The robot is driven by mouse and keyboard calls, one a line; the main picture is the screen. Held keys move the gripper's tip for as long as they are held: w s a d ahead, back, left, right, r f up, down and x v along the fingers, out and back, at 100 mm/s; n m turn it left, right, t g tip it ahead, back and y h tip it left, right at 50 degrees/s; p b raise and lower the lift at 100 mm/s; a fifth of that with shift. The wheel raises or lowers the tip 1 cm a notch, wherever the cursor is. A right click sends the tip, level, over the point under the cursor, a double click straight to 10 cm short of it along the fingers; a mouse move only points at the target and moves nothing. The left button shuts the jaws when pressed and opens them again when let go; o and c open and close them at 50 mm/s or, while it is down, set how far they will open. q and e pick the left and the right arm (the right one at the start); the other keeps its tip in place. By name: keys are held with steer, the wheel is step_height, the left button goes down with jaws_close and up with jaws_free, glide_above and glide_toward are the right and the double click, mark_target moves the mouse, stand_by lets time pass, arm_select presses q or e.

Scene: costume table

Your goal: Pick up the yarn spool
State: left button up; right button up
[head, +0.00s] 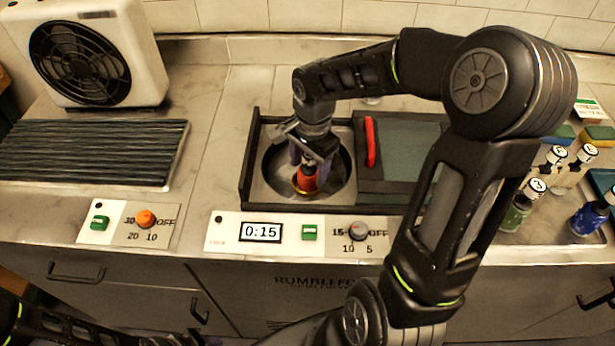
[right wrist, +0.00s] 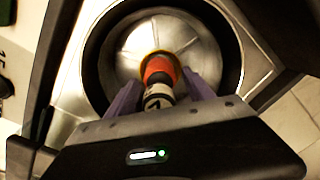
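The yarn spool (head: 307,180) is red-orange with a yellowish base and stands in the round metal basin (head: 342,182). In the right wrist view the spool (right wrist: 160,70) has a black-and-white marked top that faces the camera. My right gripper (head: 308,168) reaches down into the basin over the spool. Its two purple fingers (right wrist: 160,82) stand on either side of the spool, with narrow gaps showing beside it, so it looks open around it. Part of the spool is hidden by the gripper in the head view. My left gripper is out of view.
A panel with a 0:15 display (head: 262,232) and a knob (head: 355,230) lies in front of the basin. A red handle (head: 371,142) sits on the right. A fan (head: 85,62) and ribbed dark mat (head: 90,152) are left.

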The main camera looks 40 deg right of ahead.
jaws_close()
stand_by(0.4)
steer(key=shift+r, duration=0.1)
step_height(320, 180, up, 10)
steer(key=shift+f+b, duration=0.1)
steer(key=shift+b, duration=0.25)
stand_by(0.9)
